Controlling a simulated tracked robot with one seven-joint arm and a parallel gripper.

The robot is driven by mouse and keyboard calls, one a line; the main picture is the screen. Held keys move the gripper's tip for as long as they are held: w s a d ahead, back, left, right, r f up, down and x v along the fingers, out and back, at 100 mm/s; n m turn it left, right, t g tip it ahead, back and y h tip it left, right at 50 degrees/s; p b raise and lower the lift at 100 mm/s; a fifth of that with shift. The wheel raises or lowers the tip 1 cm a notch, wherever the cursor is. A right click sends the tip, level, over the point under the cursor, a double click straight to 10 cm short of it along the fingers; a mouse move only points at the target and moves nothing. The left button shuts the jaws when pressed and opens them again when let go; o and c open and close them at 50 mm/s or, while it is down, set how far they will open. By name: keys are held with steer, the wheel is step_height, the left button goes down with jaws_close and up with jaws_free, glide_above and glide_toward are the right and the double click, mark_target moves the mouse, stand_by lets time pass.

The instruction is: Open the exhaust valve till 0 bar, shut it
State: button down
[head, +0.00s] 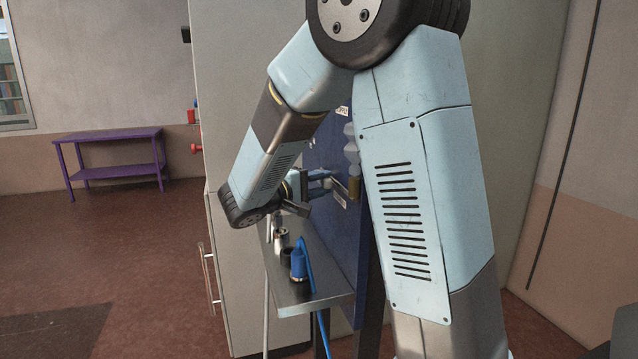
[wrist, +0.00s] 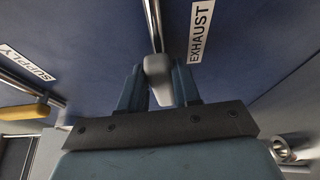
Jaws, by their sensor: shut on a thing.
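The exhaust valve's grey handle (wrist: 158,80) is at the centre of the wrist view, beside the white EXHAUST label (wrist: 201,32) on the dark blue panel (wrist: 100,40). My gripper (wrist: 159,88) has a finger on either side of the handle and is shut on it. A metal pipe runs up from the handle. In the head view my gripper (head: 322,185) reaches to the blue panel (head: 322,150), and my arm hides much of that panel. I see no pressure gauge, so the pressure cannot be read.
A yellow handle (wrist: 24,111) sits by the SUPPLY label (wrist: 27,63) at the left of the wrist view. Below the panel, a metal shelf (head: 325,296) holds a blue fitting (head: 298,266) with a blue hose. A purple table (head: 110,137) stands far left.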

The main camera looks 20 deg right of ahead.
stand_by(0.3)
steer(key=c, duration=0.9)
jaws_free()
steer(key=v, duration=1.4)
steer(key=shift+w, duration=0.1)
